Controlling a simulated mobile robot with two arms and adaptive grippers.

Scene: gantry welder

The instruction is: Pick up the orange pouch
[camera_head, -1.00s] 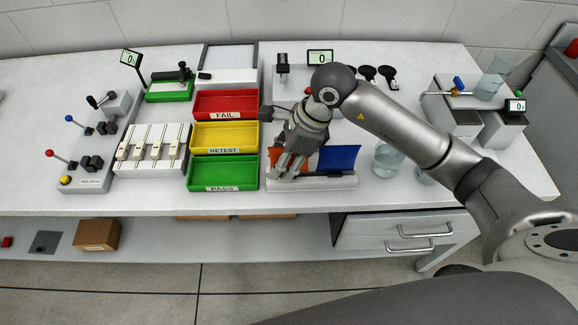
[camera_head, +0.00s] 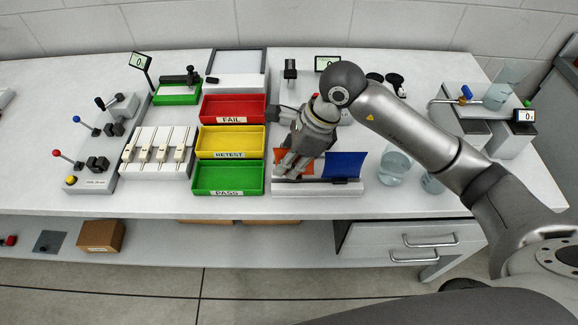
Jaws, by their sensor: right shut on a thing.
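The orange pouch (camera_head: 281,155) stands in a light grey holder (camera_head: 318,188) near the front edge of the bench. A blue pouch (camera_head: 344,165) stands in the same holder, just right of it. My right gripper (camera_head: 291,166) comes down from above and is shut on the orange pouch, covering much of it. Whether the pouch has left the holder cannot be told. My left gripper is not in view.
Red FAIL (camera_head: 232,107), yellow RETEST (camera_head: 228,141) and green PASS (camera_head: 227,177) trays stand left of the holder. A glass beaker (camera_head: 394,167) stands to its right. A scale display (camera_head: 327,63) is behind my arm.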

